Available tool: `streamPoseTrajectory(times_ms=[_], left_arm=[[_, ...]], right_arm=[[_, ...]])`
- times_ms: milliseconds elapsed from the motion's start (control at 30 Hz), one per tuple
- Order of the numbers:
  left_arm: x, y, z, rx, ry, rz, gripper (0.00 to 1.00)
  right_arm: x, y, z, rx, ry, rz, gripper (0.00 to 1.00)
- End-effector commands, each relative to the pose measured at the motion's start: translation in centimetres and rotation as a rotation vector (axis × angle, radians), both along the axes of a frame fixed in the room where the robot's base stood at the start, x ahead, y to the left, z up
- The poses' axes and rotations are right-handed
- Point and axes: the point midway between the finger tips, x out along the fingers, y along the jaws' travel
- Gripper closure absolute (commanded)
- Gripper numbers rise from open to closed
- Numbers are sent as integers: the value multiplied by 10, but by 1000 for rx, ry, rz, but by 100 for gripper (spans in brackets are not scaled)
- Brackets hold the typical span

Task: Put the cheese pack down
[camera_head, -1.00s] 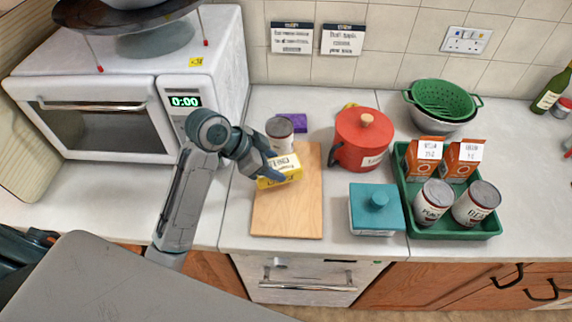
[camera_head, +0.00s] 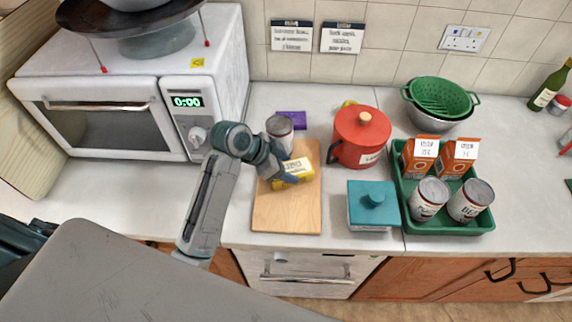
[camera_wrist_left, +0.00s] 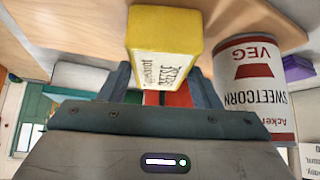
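The yellow cheese pack (camera_head: 298,170) is over the wooden board (camera_head: 288,215), near its upper right part. It also shows in the left wrist view (camera_wrist_left: 165,45), between the two fingers. My left gripper (camera_head: 284,176) is shut on the pack, with one finger across its near side in the head view. I cannot tell whether the pack touches the board. My right gripper is not in view.
A sweetcorn can (camera_head: 280,133) stands just behind the pack, close to the gripper. A red pot (camera_head: 360,140) is to the right, with a teal box (camera_head: 373,208) nearer. A green tray (camera_head: 450,228) holds cans and cartons. The board's near half is clear.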

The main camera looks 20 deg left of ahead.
Motion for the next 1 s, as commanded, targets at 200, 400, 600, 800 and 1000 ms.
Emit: streamPoseTrajectory(times_ms=[200,400,600,800,1000], left_arm=[[0,0,0,0,0,0,23],[0,0,3,1,-1,0,23],[-9,14,20,5,-4,0,23],[-24,35,53,7,-5,-1,23],[-36,51,78,5,-3,0,23]], right_arm=[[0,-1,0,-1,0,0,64],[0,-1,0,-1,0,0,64],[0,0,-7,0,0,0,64],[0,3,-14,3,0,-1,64],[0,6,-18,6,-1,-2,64]])
